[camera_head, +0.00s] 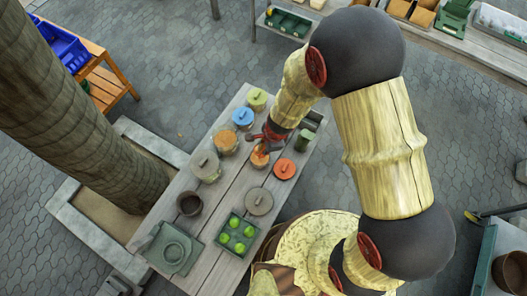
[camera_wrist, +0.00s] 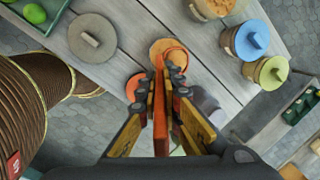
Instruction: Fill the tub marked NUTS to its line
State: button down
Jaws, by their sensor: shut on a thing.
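My gripper (camera_head: 266,140) is over the middle of the table. In the wrist view my gripper (camera_wrist: 165,85) is shut on the handle of an orange scoop (camera_wrist: 174,120). The scoop's far end is at or over a round tan-filled vessel (camera_wrist: 160,48); I cannot tell whether it is inside. An open tub with tan contents (camera_head: 225,143) stands left of my gripper. No NUTS mark or fill line is readable.
A red-orange lid (camera_head: 284,169) and a grey lid (camera_head: 259,202) are by the gripper. A green tray of green fruit (camera_head: 228,247), a brown bowl (camera_head: 189,204) and a green scale (camera_head: 172,250) occupy the near end. A tree trunk (camera_head: 75,110) stands left.

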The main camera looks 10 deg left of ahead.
jog(key=shift+w+d+f+y+b, duration=0.25)
jog(key=shift+d+y+b, duration=0.3)
jog(key=shift+b, duration=1.55)
jog(key=w+d+f+g+y+b, duration=0.1)
jog(key=d+f+g+y+b, duration=0.1)
jog(key=y+b, duration=0.3)
jog(key=w+d+f+m+g+y+b, duration=0.1)
jog(key=d+f+y+b, duration=0.3)
jog(key=b, duration=0.9)
jog(key=shift+w+d+g+y, duration=0.5)
jog(key=shift+d+g+y, duration=0.1)
jog(key=shift+d+y, duration=0.05)
